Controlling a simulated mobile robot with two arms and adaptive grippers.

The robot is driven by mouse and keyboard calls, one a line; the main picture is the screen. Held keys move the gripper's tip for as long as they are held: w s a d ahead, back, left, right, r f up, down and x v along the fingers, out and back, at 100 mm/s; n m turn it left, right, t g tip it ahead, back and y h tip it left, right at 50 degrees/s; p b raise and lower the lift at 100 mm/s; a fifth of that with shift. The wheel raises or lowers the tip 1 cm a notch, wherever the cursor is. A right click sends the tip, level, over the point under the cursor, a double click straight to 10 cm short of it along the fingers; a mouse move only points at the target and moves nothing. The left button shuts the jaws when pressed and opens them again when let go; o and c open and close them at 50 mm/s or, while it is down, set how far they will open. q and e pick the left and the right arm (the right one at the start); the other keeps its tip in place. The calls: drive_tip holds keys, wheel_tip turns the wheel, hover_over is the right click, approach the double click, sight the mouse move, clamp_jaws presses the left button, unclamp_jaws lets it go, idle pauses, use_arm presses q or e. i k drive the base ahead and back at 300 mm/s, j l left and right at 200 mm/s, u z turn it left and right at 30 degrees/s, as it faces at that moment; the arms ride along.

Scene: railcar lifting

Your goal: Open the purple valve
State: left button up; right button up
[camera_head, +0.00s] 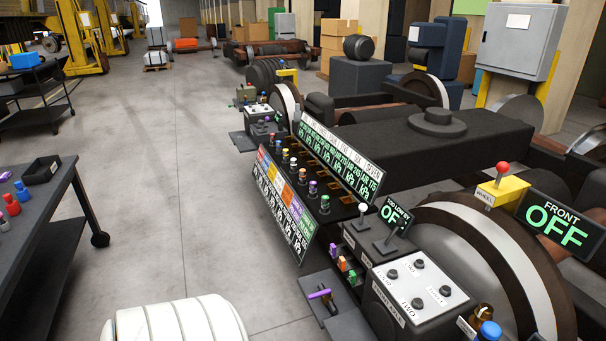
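A row of small colored valves stands along the panel in the middle of the view. One with a purple top (312,187) is near the row's near end, just beyond a green one (325,203). It looks upright, but its open or closed setting is too small to read. Nearer, a purple lever handle (320,294) lies roughly level on a small dark grey stand (340,320). I cannot tell which of the two is the valve named. Neither of my grippers is in view.
A display board (340,155) rises behind the valves and a colored label board (284,205) hangs in front. A control box (418,280) stands right of the lever. A dark cart (40,200) is at left. The concrete floor (180,190) between is clear.

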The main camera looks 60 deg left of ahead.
sight(327, 293)
drive_tip(key=u, duration=1.7)
drive_tip(key=j+u, duration=0.35)
drive_tip(key=j, duration=0.3)
